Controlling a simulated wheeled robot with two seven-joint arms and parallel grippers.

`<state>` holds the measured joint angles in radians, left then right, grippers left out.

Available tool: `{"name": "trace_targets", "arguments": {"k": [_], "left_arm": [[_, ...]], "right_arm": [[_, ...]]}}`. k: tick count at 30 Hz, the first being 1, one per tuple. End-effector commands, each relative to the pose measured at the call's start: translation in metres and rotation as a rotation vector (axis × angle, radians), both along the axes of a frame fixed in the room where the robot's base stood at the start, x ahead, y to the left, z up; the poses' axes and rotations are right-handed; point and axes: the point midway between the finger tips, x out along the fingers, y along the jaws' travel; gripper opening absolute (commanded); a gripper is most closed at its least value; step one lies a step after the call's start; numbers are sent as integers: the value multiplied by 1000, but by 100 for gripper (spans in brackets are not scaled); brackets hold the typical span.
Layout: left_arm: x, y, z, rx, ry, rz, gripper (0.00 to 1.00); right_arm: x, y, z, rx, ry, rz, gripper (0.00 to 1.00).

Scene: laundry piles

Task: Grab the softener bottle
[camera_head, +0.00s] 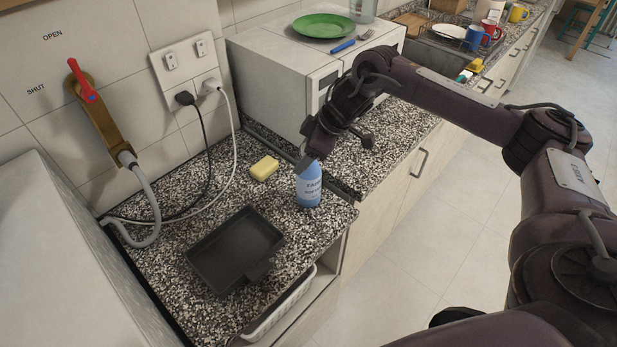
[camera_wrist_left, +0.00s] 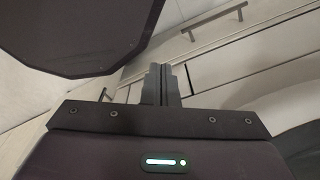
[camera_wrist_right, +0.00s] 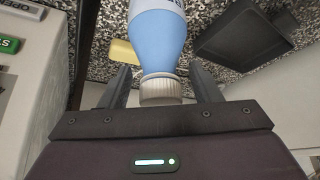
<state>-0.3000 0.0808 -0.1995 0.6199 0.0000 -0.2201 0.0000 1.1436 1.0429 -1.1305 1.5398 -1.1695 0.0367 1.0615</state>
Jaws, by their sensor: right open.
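The softener bottle (camera_head: 309,188) is light blue with a printed label and stands upright on the speckled counter. My right gripper (camera_head: 306,163) is over its top in the head view and hides the cap there. In the right wrist view, the bottle (camera_wrist_right: 158,40) has a white ribbed cap, which lies between the two spread fingers of my right gripper (camera_wrist_right: 163,85). Gaps show between the cap and both fingers. My left gripper (camera_wrist_left: 165,85) shows only in its own wrist view, with its fingers together and nothing between them.
A black tray (camera_head: 235,250) and a yellow sponge (camera_head: 264,168) lie near the bottle. A white microwave (camera_head: 290,75) carrying a green plate (camera_head: 323,25) stands behind it. The counter edge is close on the right. A wall lever (camera_head: 88,90) and cables are at left.

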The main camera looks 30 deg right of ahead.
Motion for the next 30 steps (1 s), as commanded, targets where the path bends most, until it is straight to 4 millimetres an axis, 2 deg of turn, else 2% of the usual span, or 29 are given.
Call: {"name": "trace_targets", "arguments": {"k": [2,14,30], "left_arm": [[0,0,0,0,0,0,0],[0,-1,0,-1,0,1,0],[0,-1,0,-2,0,0,0]], "right_arm": [[0,0,0,0,0,0,53],[0,0,0,0,0,0,1],[1,0,3,1,-4,0,0]]}}
